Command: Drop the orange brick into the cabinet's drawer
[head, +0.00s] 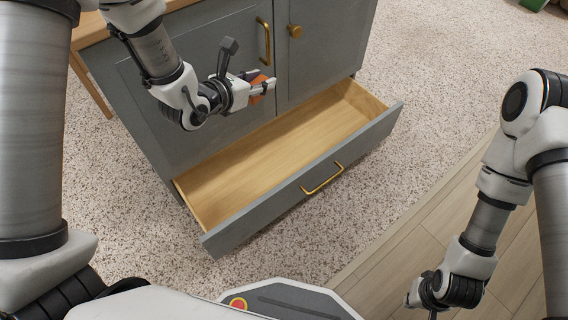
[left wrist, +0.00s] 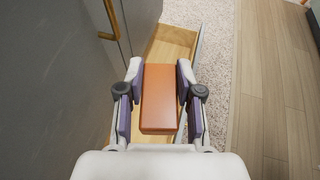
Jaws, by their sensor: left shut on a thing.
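The orange brick (left wrist: 159,98) is clamped between the two fingers of my left gripper (left wrist: 159,75) in the left wrist view. In the head view the left gripper (head: 264,82) holds the brick (head: 257,89) in front of the grey cabinet's (head: 207,62) doors, at the upper side of the drawer opening. The cabinet's drawer (head: 270,148) is pulled out and looks empty, with a bare wooden inside. In the left wrist view the drawer (left wrist: 176,43) lies below and beyond the brick. My right gripper (head: 428,300) is at the lower right, its fingers mostly hidden.
The drawer front has a brass handle (head: 322,179). Speckled carpet (head: 440,90) and wood flooring (head: 420,240) around the drawer are clear.

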